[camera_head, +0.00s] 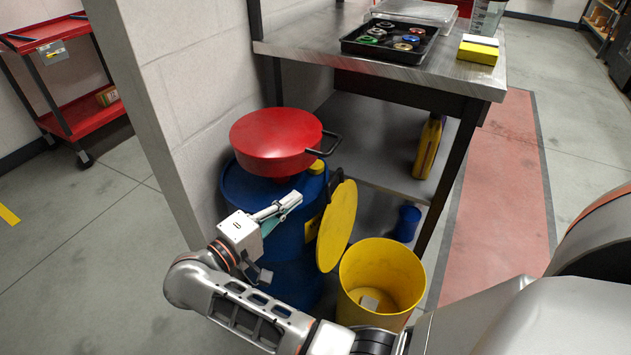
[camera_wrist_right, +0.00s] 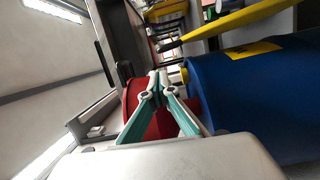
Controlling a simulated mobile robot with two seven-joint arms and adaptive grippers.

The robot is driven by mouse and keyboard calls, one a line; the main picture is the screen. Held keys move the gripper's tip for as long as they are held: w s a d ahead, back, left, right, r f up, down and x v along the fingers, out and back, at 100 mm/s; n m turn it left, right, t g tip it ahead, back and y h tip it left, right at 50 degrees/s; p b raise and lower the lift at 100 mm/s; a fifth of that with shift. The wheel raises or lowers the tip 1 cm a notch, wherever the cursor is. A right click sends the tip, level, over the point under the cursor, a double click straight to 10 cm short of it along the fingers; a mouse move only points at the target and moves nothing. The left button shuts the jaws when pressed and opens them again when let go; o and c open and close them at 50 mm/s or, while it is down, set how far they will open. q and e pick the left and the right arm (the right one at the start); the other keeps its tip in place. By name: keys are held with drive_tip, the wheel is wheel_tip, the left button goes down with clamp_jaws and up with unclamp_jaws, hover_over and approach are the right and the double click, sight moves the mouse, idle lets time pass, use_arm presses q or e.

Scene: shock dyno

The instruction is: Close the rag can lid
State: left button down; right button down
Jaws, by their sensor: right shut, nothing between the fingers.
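The yellow rag can (camera_head: 350,297) stands on the floor, open at the top, with a pale item (camera_head: 370,302) inside. Its round yellow lid (camera_head: 338,225) stands nearly upright at the can's left rear edge. In the right wrist view the lid (camera_wrist_right: 235,20) shows as a yellow edge at the top. My right gripper (camera_head: 291,202) is in front of the blue drum, left of the lid and apart from it. Its fingers (camera_wrist_right: 159,82) are closed together and empty. My left gripper is out of view.
The blue drum (camera_head: 250,195) stands behind my right gripper, with a round red container (camera_head: 270,140) with a black handle on top. A metal workbench (camera_head: 450,75) stands behind the can. A small blue container (camera_head: 406,223) sits below it. Floor at right is clear.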

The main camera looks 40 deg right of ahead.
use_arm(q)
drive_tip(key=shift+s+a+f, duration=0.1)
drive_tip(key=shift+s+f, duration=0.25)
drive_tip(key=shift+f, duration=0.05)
use_arm(e)
drive_tip(key=w+d, duration=0.1)
drive_tip(key=d, duration=0.8)
drive_tip(key=shift+w+d+f, duration=0.15)
drive_tip(key=shift+w+d, duration=0.15)
drive_tip(key=shift+d, duration=0.1)
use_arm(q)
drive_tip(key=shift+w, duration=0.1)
use_arm(e)
drive_tip(key=shift+s, duration=0.15)
